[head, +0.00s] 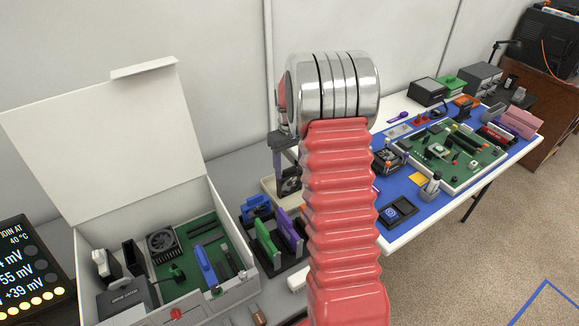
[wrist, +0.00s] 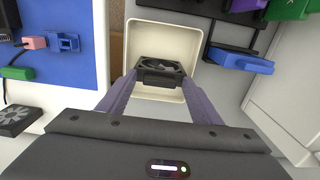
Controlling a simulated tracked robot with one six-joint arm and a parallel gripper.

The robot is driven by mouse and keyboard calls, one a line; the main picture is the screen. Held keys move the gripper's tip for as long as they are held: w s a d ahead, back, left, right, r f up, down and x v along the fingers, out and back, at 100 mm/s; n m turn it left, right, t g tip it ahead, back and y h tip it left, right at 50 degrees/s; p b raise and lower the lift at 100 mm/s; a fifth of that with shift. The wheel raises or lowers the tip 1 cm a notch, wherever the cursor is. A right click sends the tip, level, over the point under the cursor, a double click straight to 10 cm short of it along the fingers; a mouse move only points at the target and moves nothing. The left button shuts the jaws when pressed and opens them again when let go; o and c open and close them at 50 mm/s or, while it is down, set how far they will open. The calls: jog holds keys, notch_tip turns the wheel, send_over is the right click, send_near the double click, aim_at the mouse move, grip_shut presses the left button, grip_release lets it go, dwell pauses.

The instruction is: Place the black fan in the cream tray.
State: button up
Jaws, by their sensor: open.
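The black fan (wrist: 160,70) lies within the outline of the cream tray (wrist: 165,27) in the wrist view, near the tray's middle. My gripper (wrist: 158,77) reaches over the tray with its fingers open, one on each side of the fan; I cannot tell whether they touch it. In the head view the fan (head: 289,182) shows below my gripper (head: 287,172), and the tray (head: 269,189) is partly hidden behind my arm. Whether the fan rests fully on the tray's floor is not clear.
An open white case (head: 228,300) with a green board stands left of the tray. A black rack (head: 245,239) holds coloured modules beside it. A blue mat (head: 425,208) with boards and small parts covers the table at right. Another dark fan (wrist: 14,118) lies there.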

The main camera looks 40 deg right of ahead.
notch_tip(320, 180, up, 12)
dwell(0.7)
jog(key=shift+r, duration=0.1)
dwell(0.3)
